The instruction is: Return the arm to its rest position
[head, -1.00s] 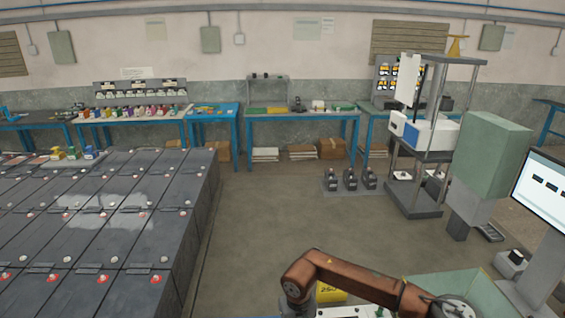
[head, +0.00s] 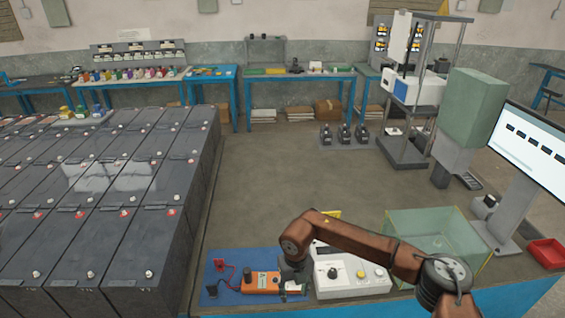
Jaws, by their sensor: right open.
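My right arm (head: 365,244) comes in from the lower right of the head view, reddish brown and bent at the elbow. My right gripper (head: 293,285) points down at the arm's left end, open, between an orange meter and a white instrument. The orange meter (head: 262,283) lies on a blue mat (head: 225,290) with red leads beside it. The gripper is close to the meter's right end; whether it touches is unclear. The white instrument (head: 340,284) with knobs is right of the gripper, partly behind the arm. My left gripper is not in view.
A clear glass box (head: 437,235) stands behind the arm, with a screen (head: 530,150) and a red tray (head: 547,252) to the right. Rows of dark batteries (head: 100,200) fill the left. The grey surface (head: 290,190) in the middle is mostly clear.

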